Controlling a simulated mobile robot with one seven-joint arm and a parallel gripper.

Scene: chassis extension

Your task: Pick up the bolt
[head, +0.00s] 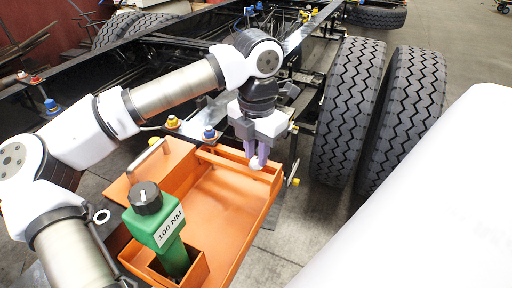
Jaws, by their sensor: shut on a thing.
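My gripper (257,156) points down over the far right part of the orange tray (222,215). Its two purple fingers are close together and shut on a small pale thing, the bolt (256,164), at the fingertips. Most of the bolt is hidden by the fingers, and its shape is too small to make out. It is near the tray's far inner edge; I cannot tell whether it touches the tray.
A green tool (160,228) marked 100 NM, with a black knob, stands in the tray's near-left compartment. Large tyres (347,112) stand to the right. The tray floor looks clear.

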